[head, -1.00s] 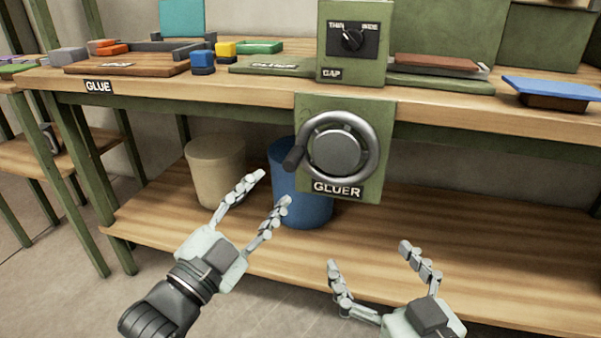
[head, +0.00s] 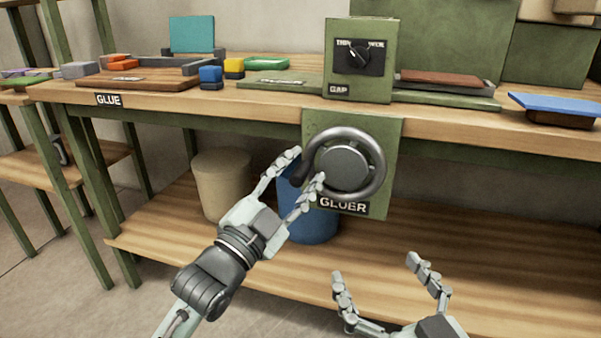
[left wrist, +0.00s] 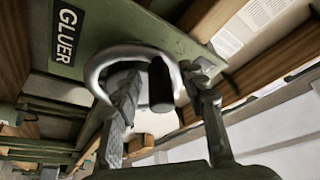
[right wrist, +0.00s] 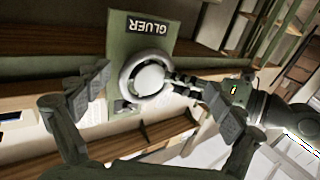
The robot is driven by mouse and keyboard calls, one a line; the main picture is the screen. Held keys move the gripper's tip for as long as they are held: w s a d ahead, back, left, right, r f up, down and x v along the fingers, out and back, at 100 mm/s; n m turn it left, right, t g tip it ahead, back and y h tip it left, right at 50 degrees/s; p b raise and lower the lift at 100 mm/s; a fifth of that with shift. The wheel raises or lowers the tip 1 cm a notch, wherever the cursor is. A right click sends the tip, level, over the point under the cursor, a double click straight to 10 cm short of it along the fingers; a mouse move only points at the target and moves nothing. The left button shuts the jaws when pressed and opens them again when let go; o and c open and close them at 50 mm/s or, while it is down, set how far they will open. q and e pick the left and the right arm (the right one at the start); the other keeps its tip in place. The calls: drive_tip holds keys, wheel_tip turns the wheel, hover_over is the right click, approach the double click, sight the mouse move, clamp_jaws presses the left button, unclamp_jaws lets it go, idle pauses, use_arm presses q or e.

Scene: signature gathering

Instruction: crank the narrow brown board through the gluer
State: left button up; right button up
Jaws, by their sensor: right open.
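The green gluer (head: 390,140) is fixed to the bench front with a grey crank wheel (head: 378,180) and a black handle knob (head: 299,174) at the wheel's left. My left gripper (head: 306,167) is open, with its fingers on either side of the knob. In the left wrist view the knob (left wrist: 160,85) stands between the fingers, with a gap on the right; contact on the left is unclear. A narrow brown board (head: 440,78) lies on the bench right of the gap housing. My right gripper (head: 375,268) is open and empty, low in front of the shelf.
The gap dial (head: 359,57) sits on the housing above the wheel. A blue bin (head: 312,228) and a beige bin (head: 221,187) stand on the lower shelf. A blue board (head: 555,104) lies on a brown block at the right. Small colored blocks lie at the left.

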use_arm(q)
clamp_jaws()
idle(0.3)
